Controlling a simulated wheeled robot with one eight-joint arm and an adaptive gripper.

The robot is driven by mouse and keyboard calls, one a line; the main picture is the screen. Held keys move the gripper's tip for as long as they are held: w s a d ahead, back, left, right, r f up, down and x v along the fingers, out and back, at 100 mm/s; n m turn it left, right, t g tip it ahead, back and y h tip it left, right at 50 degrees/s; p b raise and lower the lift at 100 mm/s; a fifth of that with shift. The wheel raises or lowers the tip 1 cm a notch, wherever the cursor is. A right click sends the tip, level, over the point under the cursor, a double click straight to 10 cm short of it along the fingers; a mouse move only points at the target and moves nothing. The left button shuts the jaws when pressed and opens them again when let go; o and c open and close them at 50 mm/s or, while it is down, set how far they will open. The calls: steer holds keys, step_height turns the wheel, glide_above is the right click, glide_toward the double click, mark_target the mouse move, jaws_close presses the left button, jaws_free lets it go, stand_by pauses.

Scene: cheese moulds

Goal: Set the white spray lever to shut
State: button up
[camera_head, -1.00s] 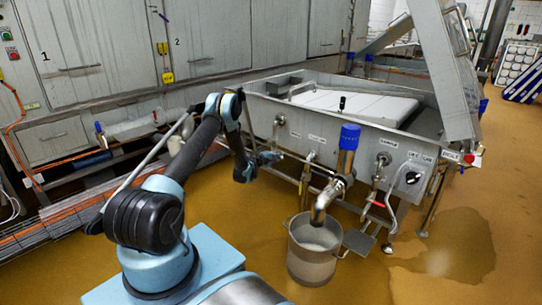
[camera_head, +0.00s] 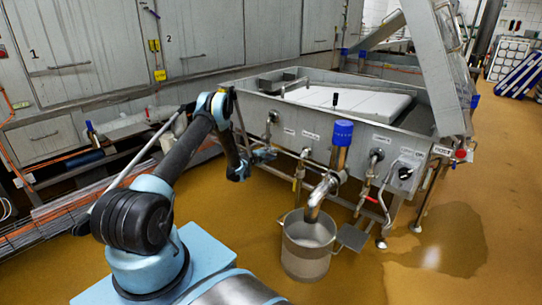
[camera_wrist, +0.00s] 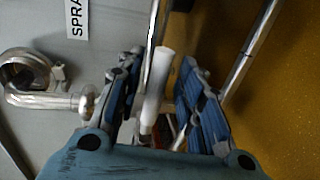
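The white spray lever (camera_wrist: 160,72) shows in the wrist view as a pale, nearly upright bar. It stands between the two blue-padded fingers of my gripper (camera_wrist: 161,62). The fingers are open, with visible gaps on both sides of the lever. A label (camera_wrist: 76,18) reading "SPRA", cut off by the frame's edge, is on the grey wall at upper left. In the head view my gripper (camera_head: 264,155) is at the front of the steel vat (camera_head: 350,128), just left of a thin vertical pipe. The lever is too small to make out there.
A curved metal pipe fitting (camera_wrist: 40,85) is left of the fingers in the wrist view. In the head view a blue-capped outlet pipe (camera_head: 341,150) bends down over a steel bucket (camera_head: 306,262) right of my gripper. Open ochre floor (camera_head: 440,240) lies to the right.

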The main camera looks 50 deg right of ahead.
steer(key=a+r, duration=0.1)
steer(key=a, duration=0.6)
steer(key=shift+a+r, duration=0.2)
stand_by(0.5)
